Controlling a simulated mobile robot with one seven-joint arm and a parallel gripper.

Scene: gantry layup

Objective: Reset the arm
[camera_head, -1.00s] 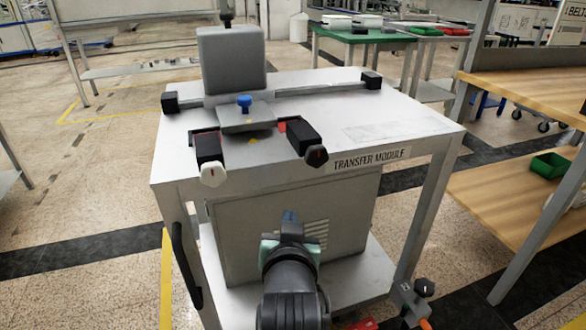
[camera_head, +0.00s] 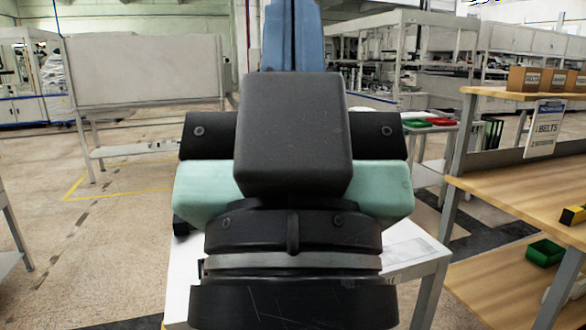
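My arm fills the middle of the head view, raised upright close to the camera, with black and mint-green parts. The blue end of my gripper (camera_head: 292,35) points up at the top edge and is cut off by the frame. Its fingertips are out of view, so I cannot tell whether it is open or shut, and I see nothing held. The white transfer module table (camera_head: 425,262) stands behind and below my arm. My arm hides most of it, including its fixture.
A wooden workbench (camera_head: 520,190) with several cardboard boxes and a green bin (camera_head: 545,252) stands at the right. A white board on legs (camera_head: 145,75) stands back left.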

